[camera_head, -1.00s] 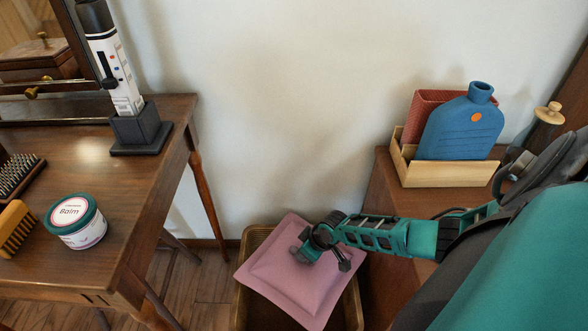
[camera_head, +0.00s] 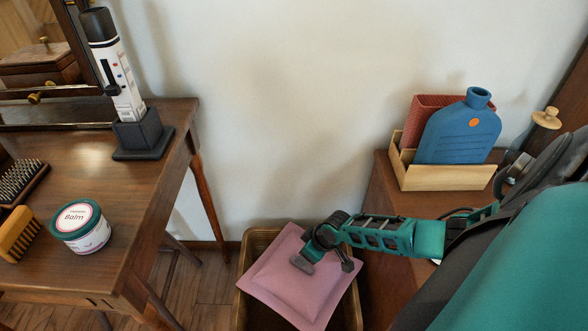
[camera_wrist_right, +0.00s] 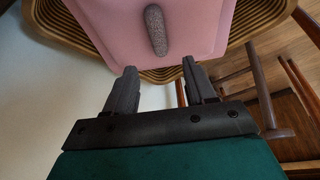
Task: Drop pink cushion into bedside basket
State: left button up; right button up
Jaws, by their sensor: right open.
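The pink cushion (camera_head: 292,285) lies across the mouth of the brown basket (camera_head: 258,243) on the floor. Its corners reach the rim in the head view; I cannot tell how deep it sits. In the right wrist view the cushion (camera_wrist_right: 205,22) fills the top, with a grey speckled grip (camera_wrist_right: 156,30) on it and the ribbed basket rim (camera_wrist_right: 62,30) behind. My right gripper (camera_head: 325,266) is above the cushion. In the wrist view its fingers (camera_wrist_right: 160,80) are spread and empty, with the grip just beyond the tips. My left gripper is not in view.
A wooden table (camera_head: 110,240) on the left holds a balm jar (camera_head: 80,228), brushes and a white device in a dark stand (camera_head: 142,135). On the right, a cabinet (camera_head: 395,205) carries a wooden holder (camera_head: 450,177) with a blue bottle (camera_head: 460,130). The basket stands between them.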

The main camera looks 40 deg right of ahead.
pick_arm(q)
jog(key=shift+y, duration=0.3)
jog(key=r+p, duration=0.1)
jog(key=p, duration=0.1)
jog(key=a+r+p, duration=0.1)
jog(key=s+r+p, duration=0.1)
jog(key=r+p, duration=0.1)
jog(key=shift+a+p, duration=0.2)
jog(key=shift+p, duration=0.1)
pick_arm(e)
jog(key=v, duration=1.1)
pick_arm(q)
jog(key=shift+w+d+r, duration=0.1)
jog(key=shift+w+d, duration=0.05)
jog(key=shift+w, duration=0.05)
pick_arm(e)
jog(key=shift+s+a, duration=0.1)
jog(key=shift+a, duration=0.05)
